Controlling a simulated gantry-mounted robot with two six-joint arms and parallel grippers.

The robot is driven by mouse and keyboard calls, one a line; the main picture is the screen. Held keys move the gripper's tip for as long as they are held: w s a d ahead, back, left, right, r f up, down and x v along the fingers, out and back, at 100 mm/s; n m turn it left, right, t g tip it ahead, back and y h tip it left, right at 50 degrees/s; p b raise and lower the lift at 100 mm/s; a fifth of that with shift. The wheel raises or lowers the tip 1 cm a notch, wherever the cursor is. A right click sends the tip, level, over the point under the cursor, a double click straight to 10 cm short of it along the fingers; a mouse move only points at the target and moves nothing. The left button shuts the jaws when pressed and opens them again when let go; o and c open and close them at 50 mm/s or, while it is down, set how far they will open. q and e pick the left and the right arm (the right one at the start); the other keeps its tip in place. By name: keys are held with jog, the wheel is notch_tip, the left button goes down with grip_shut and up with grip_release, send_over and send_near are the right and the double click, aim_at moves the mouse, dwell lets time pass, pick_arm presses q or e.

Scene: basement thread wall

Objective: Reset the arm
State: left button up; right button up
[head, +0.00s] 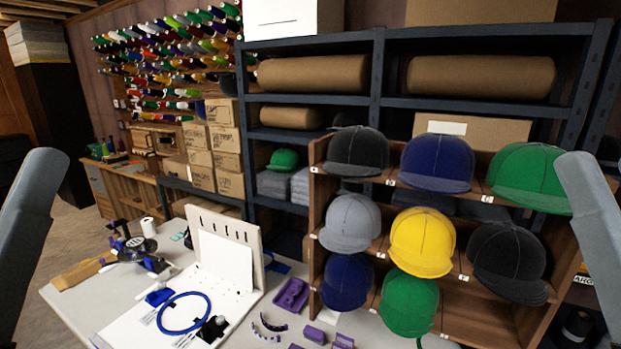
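A grey link of my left arm (28,225) stands at the left edge of the head view, tilted, with its rounded top end beside the white worktable. A matching grey link of my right arm (598,215) stands at the right edge, in front of the cap shelf's right side. Neither gripper shows in this view, so their fingers and anything in them are hidden. Both visible arm links appear clear of the table and shelf, though the depth at the right is hard to tell.
A white worktable (70,297) holds a blue hoop (184,313), a pegboard stand (228,240) and purple parts (291,295). A wooden shelf (465,290) of coloured caps stands at the right. Dark metal shelving (310,42), boxes (212,155) and a thread wall fill the back.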

pick_arm(q)
notch_tip(320, 180, up, 36)
jog(key=p, duration=3.2)
jog(key=shift+w+h+p, duration=0.15)
jog(key=shift+h+p, duration=0.15)
jog(key=shift+p, duration=0.1)
pick_arm(e)
notch_tip(320, 180, up, 36)
jog(key=shift+r, duration=0.25)
jog(key=shift+f, duration=0.1)
pick_arm(q)
notch_tip(320, 180, down, 47)
jog(key=b, duration=4.7)
jog(key=shift+f, duration=0.15)
pick_arm(e)
notch_tip(320, 180, down, 47)
jog(key=shift+f, duration=0.15)
pick_arm(q)
jog(key=shift+c, duration=0.2)
